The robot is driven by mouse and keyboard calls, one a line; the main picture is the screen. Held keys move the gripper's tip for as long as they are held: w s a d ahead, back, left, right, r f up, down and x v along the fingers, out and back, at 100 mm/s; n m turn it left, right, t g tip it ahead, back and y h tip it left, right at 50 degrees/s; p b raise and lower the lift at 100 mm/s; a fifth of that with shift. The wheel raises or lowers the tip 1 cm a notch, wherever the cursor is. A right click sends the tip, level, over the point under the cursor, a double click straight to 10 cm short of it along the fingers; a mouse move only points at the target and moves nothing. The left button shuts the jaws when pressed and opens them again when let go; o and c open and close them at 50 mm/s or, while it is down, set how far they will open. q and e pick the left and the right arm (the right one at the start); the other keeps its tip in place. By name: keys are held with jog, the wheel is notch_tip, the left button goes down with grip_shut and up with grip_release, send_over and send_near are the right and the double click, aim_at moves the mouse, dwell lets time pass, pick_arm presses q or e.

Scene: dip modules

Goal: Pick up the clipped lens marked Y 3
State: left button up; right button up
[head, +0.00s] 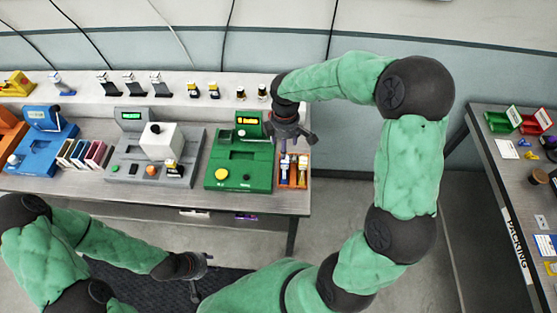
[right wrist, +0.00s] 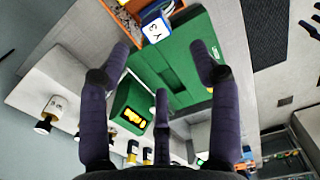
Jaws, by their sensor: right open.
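A white-faced lens with blue sides, marked Y 3 (right wrist: 155,28), shows at the top of the right wrist view, at the edge of an orange tray (right wrist: 128,7). In the head view the orange tray (head: 293,187) holds several small clipped pieces; the marking cannot be read there. My right gripper (head: 292,136) is open and empty, above and behind the tray. In the right wrist view its spread fingers (right wrist: 160,75) are apart from the lens. My left gripper (head: 200,275) hangs low in front of the bench, fingers apart and empty.
A green device (head: 238,168) stands just left of the tray. A grey device (head: 130,170) and a blue one (head: 38,150) stand farther left. Several small pieces line the back shelf (head: 175,85). A second table (head: 490,165) is at the right.

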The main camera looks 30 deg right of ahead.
send_over(285, 161)
notch_tip(285, 161, down, 4)
jog(key=shift+a+f, duration=0.1)
jog(key=shift+f, duration=0.15)
jog(key=shift+w+f, duration=0.15)
jog(key=shift+f, duration=0.35)
jog(key=f, duration=0.3)
jog(key=f+b, duration=0.1)
jog(key=f, duration=0.1)
jog(key=shift+w+d, duration=0.15)
jog(key=shift+d, duration=0.1)
grip_shut()
